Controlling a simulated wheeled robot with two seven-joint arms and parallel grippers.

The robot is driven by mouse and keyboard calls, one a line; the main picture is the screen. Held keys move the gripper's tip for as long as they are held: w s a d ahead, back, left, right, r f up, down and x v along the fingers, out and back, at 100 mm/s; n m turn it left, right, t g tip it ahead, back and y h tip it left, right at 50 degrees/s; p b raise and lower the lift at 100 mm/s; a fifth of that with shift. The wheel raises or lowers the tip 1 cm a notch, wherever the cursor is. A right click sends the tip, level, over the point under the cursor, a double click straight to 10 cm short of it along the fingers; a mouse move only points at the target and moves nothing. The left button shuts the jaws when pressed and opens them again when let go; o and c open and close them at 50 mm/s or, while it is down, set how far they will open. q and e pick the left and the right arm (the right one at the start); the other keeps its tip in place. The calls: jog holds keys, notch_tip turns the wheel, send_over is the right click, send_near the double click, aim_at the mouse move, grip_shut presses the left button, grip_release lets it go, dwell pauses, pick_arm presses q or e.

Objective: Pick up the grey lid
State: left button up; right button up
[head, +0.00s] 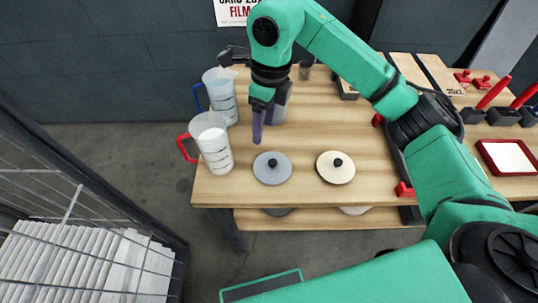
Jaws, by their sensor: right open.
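The grey lid (266,174), a flat round disc with a black knob, lies on the wooden table (225,185) near its front edge. A cream lid (327,173) of similar shape, also with a black knob, lies just to its right. My right arm reaches in from the right, and its gripper (259,138) is above the table, behind the grey lid and apart from it. The purple fingers point down, and nothing shows between them. My left gripper is not in view.
Two clear jugs stand at the table's left side, one with a red handle (215,158) and one with a blue handle (223,105). A grey container is partly hidden behind my right gripper. Red-handled tools and a red-framed tray (484,149) are at the right. A wire cage with boxed filters (75,262) stands at lower left.

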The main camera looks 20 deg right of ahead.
aim_at(273, 162)
jog(key=shift+h, duration=0.6)
jog(key=f+p, duration=0.1)
jog(key=f, duration=0.3)
jog(key=d+f+p, duration=0.1)
jog(key=f+p, duration=0.1)
jog(key=f, duration=0.3)
jog(key=d+f+p, duration=0.1)
jog(key=f, duration=0.3)
jog(key=shift+s+f+p, duration=0.2)
jog(key=shift+s+p, duration=0.1)
jog(key=shift+f, duration=0.3)
grip_shut()
